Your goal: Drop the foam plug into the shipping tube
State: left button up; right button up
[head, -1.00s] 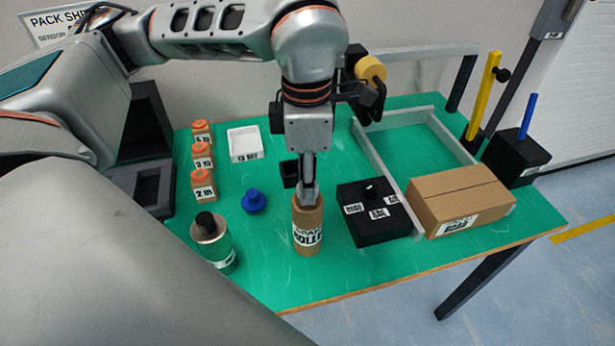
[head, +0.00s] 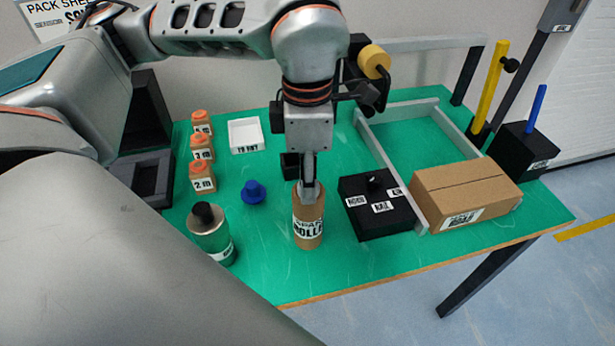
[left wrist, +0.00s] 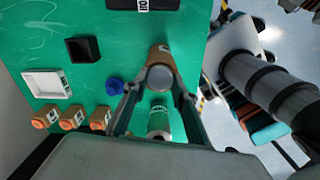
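The shipping tube is a brown cylinder (head: 309,228) with a white label, standing upright near the table's front middle. It also shows in the left wrist view (left wrist: 160,52). My left gripper (head: 308,188) points down at the tube's top. In the left wrist view a pale grey round piece, seemingly the foam plug (left wrist: 160,78), lies between the fingertips and covers the tube's mouth. The fingers look closed on its sides. How deep it sits in the tube is hidden. My right gripper is not in view.
A blue knobbed cap (head: 253,193) and a silver-green cylinder (head: 212,240) with a black top stand left of the tube. A black labelled box (head: 376,215) and a cardboard box (head: 465,190) stand right. Orange-topped blocks (head: 202,178) and a white tray (head: 245,148) lie farther back.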

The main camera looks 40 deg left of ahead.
pick_arm(q)
jog(key=o, duration=0.3)
jog(key=shift+f, duration=0.15)
jog(key=shift+o, duration=0.2)
notch_tip(320, 180, up, 12)
dwell(1.2)
